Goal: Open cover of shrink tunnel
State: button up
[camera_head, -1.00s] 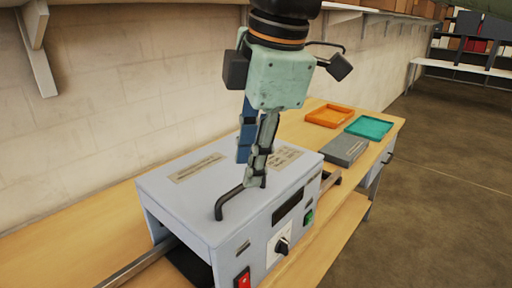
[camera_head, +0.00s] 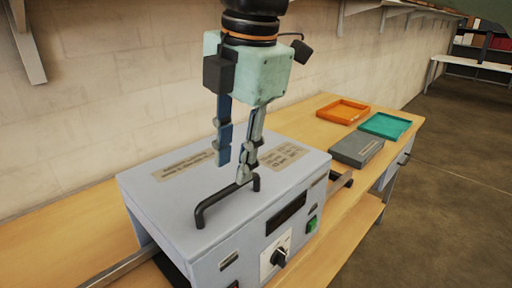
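The shrink tunnel (camera_head: 150,192) is a pale grey box on the wooden bench, with labels on its flat top. A dark bar handle (camera_head: 217,201) stands on the top near the front edge. The cover looks shut. My gripper (camera_head: 234,172) points down over the top at the far end of the handle. One blue finger and one grey-green finger stand apart with a gap. The grey-green fingertip is at or beside the handle's far end; I cannot tell whether they touch. Nothing shows held between the fingers.
The tunnel's front has a black knob (camera_head: 279,258), a green switch (camera_head: 312,224) and a dark display. Beyond it lie a grey box (camera_head: 357,149), an orange tray (camera_head: 343,111) and a teal tray (camera_head: 385,125). A wall stands behind the bench (camera_head: 300,119); open floor is at right.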

aim_at(231, 186)
jog(key=shift+w+a+f, duration=0.15)
jog(key=shift+f, duration=0.95)
jog(key=shift+w+a+f, duration=0.1)
jog(key=shift+a+f, duration=0.05)
jog(key=shift+f, duration=0.9)
jog(key=shift+c, duration=0.3)
grip_shut()
